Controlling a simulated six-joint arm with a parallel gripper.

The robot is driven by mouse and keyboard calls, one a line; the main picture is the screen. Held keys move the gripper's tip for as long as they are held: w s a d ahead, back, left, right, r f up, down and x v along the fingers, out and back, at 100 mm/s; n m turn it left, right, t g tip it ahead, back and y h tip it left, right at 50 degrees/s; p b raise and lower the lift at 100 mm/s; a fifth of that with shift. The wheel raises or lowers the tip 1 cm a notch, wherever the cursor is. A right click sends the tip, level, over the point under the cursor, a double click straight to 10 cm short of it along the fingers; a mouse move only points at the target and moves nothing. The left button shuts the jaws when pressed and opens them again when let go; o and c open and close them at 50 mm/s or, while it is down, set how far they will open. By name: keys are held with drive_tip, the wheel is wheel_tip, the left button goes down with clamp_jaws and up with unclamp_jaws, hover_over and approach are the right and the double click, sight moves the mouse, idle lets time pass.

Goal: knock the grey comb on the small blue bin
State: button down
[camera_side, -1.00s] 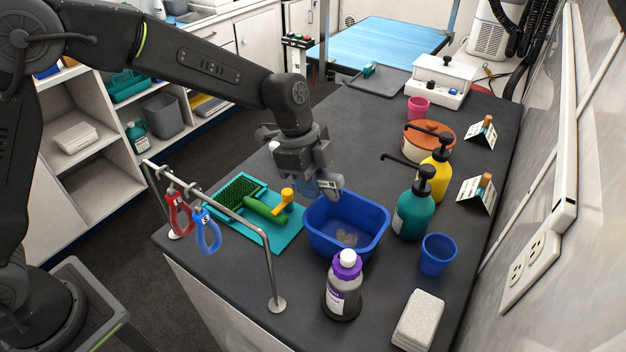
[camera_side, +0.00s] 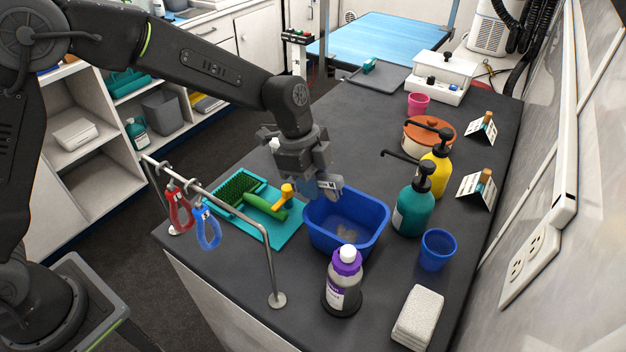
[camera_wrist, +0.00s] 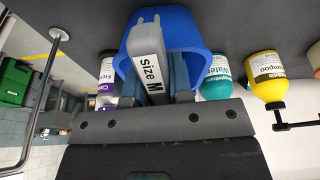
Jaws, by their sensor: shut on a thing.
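My gripper (camera_side: 317,188) is shut on the grey comb (camera_side: 331,184), a flat grey piece with a white "size M" label. In the wrist view the comb (camera_wrist: 148,58) stands between the two fingers, with two short prongs at its far end. The small blue bin (camera_side: 326,236) is an open rectangular tub on the dark counter. The comb is at the bin's far left rim; I cannot tell whether they touch. In the wrist view the bin (camera_wrist: 190,38) is behind the comb.
A teal mat (camera_side: 288,238) with a green brush (camera_side: 262,206) lies left of the bin. A metal rail (camera_side: 268,262) holds two loops.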

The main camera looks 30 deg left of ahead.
drive_tip(key=shift+f, duration=0.7)
idle(2.7)
drive_tip(key=shift+r, duration=3.65)
